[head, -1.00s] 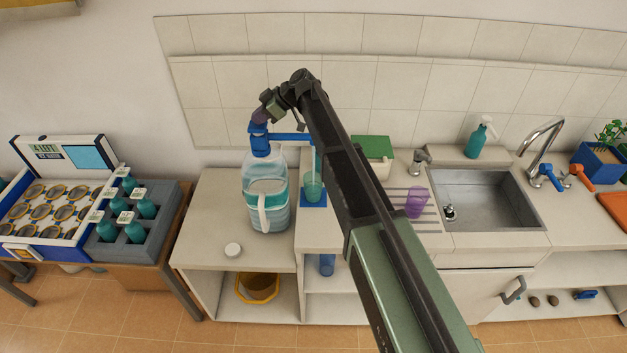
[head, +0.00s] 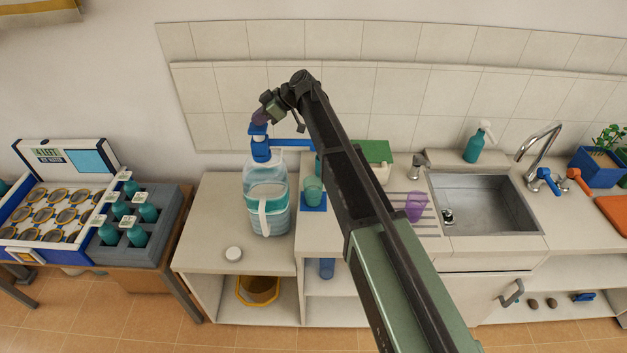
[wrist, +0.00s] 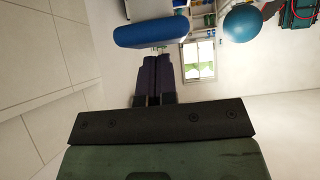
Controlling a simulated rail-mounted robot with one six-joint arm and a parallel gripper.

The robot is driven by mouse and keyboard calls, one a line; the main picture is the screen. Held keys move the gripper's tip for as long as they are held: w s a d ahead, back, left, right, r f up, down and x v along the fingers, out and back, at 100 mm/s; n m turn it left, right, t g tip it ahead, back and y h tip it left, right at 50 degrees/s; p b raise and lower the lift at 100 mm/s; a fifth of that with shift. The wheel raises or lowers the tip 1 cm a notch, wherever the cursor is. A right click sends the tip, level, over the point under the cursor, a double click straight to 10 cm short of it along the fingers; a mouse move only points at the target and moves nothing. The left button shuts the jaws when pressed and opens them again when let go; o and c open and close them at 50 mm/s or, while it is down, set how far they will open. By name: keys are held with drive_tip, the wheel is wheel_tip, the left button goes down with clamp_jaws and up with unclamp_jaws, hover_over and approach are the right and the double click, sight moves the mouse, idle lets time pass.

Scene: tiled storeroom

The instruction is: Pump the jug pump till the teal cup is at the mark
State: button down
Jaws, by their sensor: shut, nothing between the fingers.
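The clear jug (head: 280,165) holds blue-tinted liquid, wears a teal and white label, and stands on the counter. Its blue pump (head: 262,147) has a spout reaching right. The translucent teal cup (head: 313,191) stands upright on a blue pad (head: 314,207) below the spout's end, partly beside my arm. Its liquid level and any mark are too small to read. My gripper (head: 259,118) is shut and empty, just above or touching the pump's top; I cannot tell contact. In the wrist view, the shut fingers (wrist: 154,75) point toward the blue pump head (wrist: 151,34).
A purple cup (head: 415,206) stands on the drainer left of the sink (head: 485,200). A white cap (head: 233,254) lies in front of the jug. A grey crate of teal bottles (head: 150,240) stands at left. A green-lidded box (head: 377,152) is behind my arm.

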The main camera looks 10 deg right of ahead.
drive_tip(key=shift+f+b, duration=0.85)
drive_tip(key=shift+f, duration=0.05)
idle(0.6)
idle(0.3)
drive_tip(key=shift+r+p, duration=0.85)
wheel_tip(320, 180, up, 6)
drive_tip(key=p, duration=0.6)
drive_tip(key=shift+r, duration=0.2)
drive_tip(key=shift+f, duration=0.2)
